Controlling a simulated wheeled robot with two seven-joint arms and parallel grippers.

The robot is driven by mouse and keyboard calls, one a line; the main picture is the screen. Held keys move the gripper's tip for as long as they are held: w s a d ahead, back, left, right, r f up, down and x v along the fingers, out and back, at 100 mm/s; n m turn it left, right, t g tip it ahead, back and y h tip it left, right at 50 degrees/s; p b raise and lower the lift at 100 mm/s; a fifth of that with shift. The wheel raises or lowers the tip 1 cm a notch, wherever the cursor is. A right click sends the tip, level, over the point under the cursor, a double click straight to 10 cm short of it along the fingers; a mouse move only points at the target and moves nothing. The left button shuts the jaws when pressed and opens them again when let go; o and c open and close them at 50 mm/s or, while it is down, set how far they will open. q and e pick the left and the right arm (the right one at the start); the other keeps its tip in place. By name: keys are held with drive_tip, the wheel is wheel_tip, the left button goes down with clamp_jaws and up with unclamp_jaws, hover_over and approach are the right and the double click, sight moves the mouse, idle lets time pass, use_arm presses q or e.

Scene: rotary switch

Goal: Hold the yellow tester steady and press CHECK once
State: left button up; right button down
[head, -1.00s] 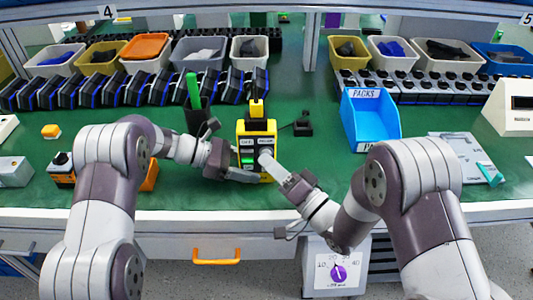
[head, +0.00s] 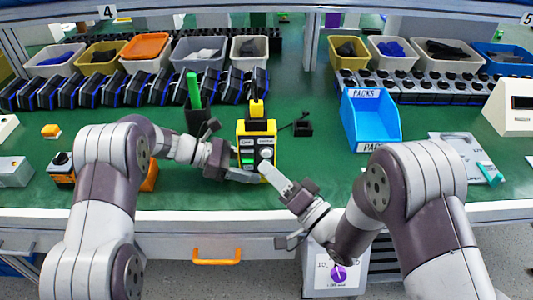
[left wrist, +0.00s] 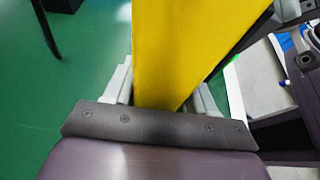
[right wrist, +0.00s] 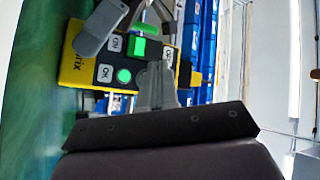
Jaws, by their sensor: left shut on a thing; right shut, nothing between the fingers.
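The yellow tester (head: 257,127) stands upright on the green bench, with a black and white labelled face and a round grey button (head: 266,153). My left gripper (head: 243,176) is shut on its lower left part; the left wrist view shows the yellow body (left wrist: 185,50) between the fingers. My right gripper (head: 268,172) is shut and empty, just in front of the tester's lower right face. In the right wrist view the closed fingers (right wrist: 158,82) partly hide one label. A round green light (right wrist: 124,75) and green patches show there. Whether the fingertips touch the face cannot be told.
A blue PACKS bin (head: 370,122) stands to the right. A dark cup (head: 197,118) with a green stick stands behind left. A small black device (head: 302,126) is right of the tester.

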drive_tip(key=s, duration=0.4)
drive_tip(key=shift+s, duration=0.25)
idle(0.4)
use_arm(q)
drive_tip(key=o, duration=1.1)
drive_tip(key=shift+o, duration=0.2)
